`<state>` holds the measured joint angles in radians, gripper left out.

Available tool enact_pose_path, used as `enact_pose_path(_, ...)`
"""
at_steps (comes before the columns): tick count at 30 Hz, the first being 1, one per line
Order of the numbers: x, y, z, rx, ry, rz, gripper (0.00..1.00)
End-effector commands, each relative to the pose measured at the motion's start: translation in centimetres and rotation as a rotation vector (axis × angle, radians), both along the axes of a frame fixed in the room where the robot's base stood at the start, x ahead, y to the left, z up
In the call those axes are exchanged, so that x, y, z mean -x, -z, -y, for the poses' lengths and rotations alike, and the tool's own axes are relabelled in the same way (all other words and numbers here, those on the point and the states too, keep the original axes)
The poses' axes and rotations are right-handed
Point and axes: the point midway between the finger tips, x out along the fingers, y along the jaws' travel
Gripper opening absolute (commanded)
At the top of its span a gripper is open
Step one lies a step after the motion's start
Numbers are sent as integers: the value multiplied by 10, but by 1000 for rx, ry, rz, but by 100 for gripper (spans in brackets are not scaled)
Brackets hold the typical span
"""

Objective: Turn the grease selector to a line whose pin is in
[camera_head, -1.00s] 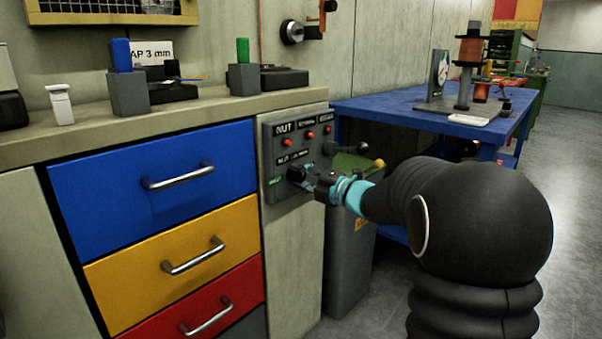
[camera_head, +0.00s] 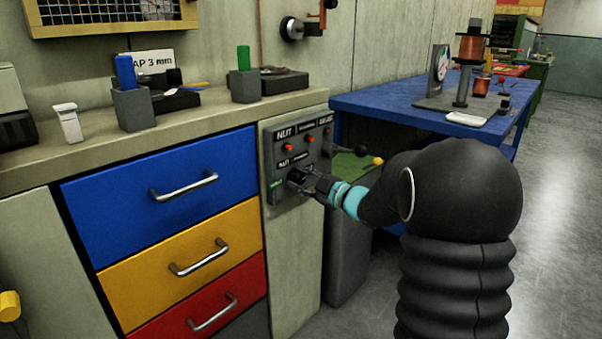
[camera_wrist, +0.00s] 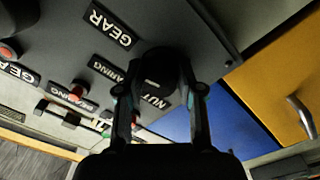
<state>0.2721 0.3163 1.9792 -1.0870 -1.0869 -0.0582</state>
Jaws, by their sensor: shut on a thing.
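A grey selector panel (camera_head: 270,140) is on the end of the drawer cabinet, with labels reading NUT and GEAR. Red pins (camera_head: 287,147) stand out of it under the top labels; how deep they sit is hard to tell. The black selector knob (camera_head: 296,174) is low on the panel. In the wrist view the knob (camera_wrist: 158,66) lies between my two fingers, with GEAR, a partly hidden label and NUT around it. My gripper (camera_head: 304,182) is shut on the knob. The line it points to cannot be made out. Red pins (camera_wrist: 77,89) also show at left there.
A blue table (camera_head: 400,108) stands behind my arm. Blue, yellow and red drawers (camera_head: 120,190) with bar handles are at left. Open floor lies at right.

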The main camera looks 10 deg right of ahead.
Motion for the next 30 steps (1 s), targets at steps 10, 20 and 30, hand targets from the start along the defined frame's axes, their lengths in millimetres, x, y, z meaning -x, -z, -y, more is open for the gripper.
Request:
enact_pose_path(10, 0, -2, 0, -137, 0, -98, 2)
enact_pose_path(20, 0, 0, 0, -170, -1, -123, 2)
enact_pose_path(30, 0, 0, 0, -170, -1, -123, 47)
